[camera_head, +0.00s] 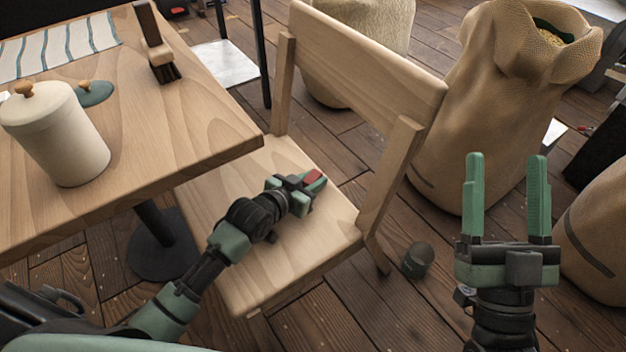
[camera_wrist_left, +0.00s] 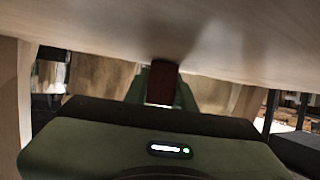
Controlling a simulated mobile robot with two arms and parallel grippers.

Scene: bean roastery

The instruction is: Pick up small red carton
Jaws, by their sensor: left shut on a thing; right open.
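The small red carton (camera_head: 313,178) is at the seat of the wooden chair (camera_head: 240,205) in the head view, mostly covered by my left gripper. My left gripper (camera_head: 309,184) is shut on it, low over the seat. In the left wrist view the carton (camera_wrist_left: 163,82) shows dark red between the green fingers, close to the pale wooden surface. I cannot tell whether the carton touches the seat. My right gripper (camera_head: 507,198) is open and empty, over the floor right of the chair.
The wooden table (camera_head: 190,120) at left carries a cream canister (camera_head: 58,135), a brush (camera_head: 157,45), a green lid-like disc (camera_head: 93,92) and a striped cloth (camera_head: 60,45). Burlap sacks (camera_head: 480,110) stand right of the chair. A small dark object (camera_head: 417,260) lies on the floor.

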